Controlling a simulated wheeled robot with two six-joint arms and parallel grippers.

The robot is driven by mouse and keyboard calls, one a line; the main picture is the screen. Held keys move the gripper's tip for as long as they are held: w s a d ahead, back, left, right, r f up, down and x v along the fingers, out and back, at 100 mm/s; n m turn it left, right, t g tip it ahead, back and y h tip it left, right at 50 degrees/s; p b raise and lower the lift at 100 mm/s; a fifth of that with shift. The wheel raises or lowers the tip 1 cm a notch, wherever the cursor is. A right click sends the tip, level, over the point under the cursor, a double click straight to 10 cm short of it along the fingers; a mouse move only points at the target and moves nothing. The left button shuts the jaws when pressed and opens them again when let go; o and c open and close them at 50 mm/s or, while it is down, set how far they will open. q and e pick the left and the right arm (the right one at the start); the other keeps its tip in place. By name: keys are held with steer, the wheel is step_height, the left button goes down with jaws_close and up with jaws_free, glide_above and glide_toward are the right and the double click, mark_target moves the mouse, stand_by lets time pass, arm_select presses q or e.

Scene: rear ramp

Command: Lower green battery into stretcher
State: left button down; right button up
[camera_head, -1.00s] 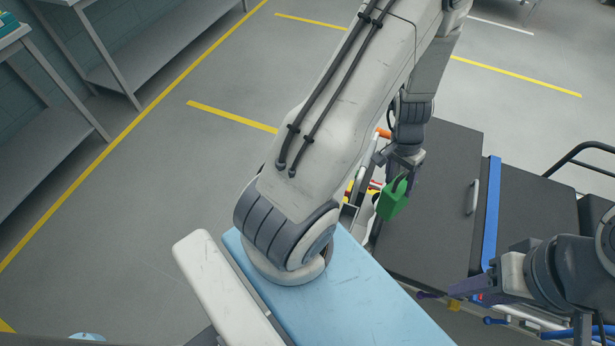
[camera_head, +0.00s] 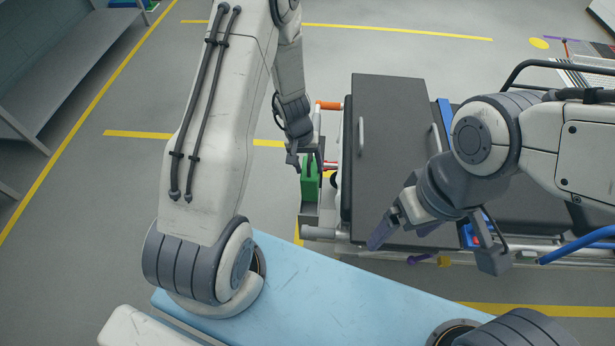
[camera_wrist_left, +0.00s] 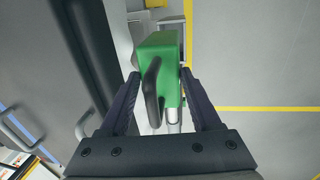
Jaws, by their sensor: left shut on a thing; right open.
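The green battery (camera_head: 311,186) hangs upright below my left gripper (camera_head: 308,160) at the left end of the stretcher (camera_head: 385,205). My left gripper is shut on it. In the left wrist view, the battery (camera_wrist_left: 165,62) with its black handle (camera_wrist_left: 152,90) sits between the fingers of my left gripper (camera_wrist_left: 160,78). A grey holder (camera_head: 310,215) on the stretcher's end shows directly under the battery. I cannot tell whether the battery's lower end is inside it. My right gripper (camera_head: 434,246) is open and empty in front of the stretcher's near side.
A light blue surface (camera_head: 330,295) lies in the foreground. An orange grip (camera_head: 328,105) and metal rails stand close to the battery. A black rail (camera_head: 540,68) rises at the far right. Clear grey floor (camera_head: 255,180) lies left of the stretcher.

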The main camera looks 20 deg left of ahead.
arm_select(q)
steer(key=shift+w+f, duration=0.15)
steer(key=shift+f, duration=0.35)
steer(key=shift+r, duration=0.15)
steer(key=shift+d+r+p, duration=0.1)
steer(key=shift+p, duration=0.7)
step_height(320, 180, down, 6)
steer(key=b, duration=0.6)
steer(key=shift+b, duration=0.3)
stand_by(0.9)
